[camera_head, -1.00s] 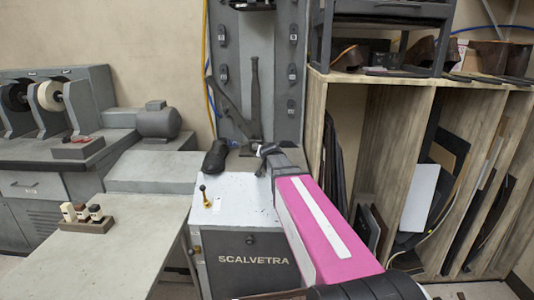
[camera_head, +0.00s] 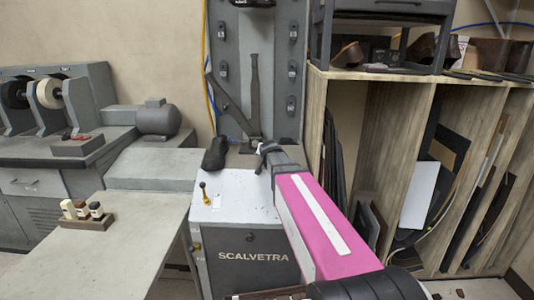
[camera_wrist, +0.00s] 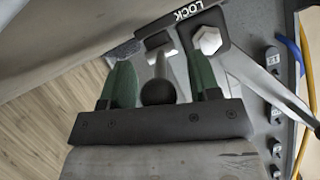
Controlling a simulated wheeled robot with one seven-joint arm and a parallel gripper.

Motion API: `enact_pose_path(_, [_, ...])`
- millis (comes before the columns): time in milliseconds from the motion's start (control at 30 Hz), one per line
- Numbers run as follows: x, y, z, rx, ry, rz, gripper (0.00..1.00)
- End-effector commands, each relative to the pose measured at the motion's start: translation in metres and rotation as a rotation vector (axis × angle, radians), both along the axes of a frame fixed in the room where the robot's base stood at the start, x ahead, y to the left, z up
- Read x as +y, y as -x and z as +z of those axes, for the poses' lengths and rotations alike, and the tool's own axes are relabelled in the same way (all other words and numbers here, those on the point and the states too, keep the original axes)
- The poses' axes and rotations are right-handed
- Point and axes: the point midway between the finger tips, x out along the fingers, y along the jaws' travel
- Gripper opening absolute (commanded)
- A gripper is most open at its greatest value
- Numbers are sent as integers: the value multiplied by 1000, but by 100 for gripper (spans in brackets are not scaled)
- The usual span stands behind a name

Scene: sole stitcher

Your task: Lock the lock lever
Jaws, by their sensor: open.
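The lock lever shows in the wrist view as a black ball knob (camera_wrist: 158,92) on a short grey stem. My gripper (camera_wrist: 160,64) is open, with one green finger on each side of the knob and stem. Gaps show between the knob and both fingers, so it is not gripped. In the head view my gripper (camera_head: 267,150) is at the machine column, at the end of my pink arm. The lock lever cannot be made out there.
A dark shoe form (camera_head: 215,153) is left of my gripper. A small lever with a yellow base (camera_head: 205,194) is on the machine's white top. The grey machine column (camera_head: 273,60) rises behind. Wooden shelving (camera_head: 318,120) stands close on the right.

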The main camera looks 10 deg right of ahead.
Motion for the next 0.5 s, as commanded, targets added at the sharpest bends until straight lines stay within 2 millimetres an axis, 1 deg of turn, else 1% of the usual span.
enact_pose_path(167, [1,8,4,-1,0,1,56])
enact_pose_path(267, [2,19,8,-1,0,1,56])
enact_pose_path(367, [3,34,15,-1,0,1,56])
enact_pose_path(500, [5,58,27,-1,0,1,56])
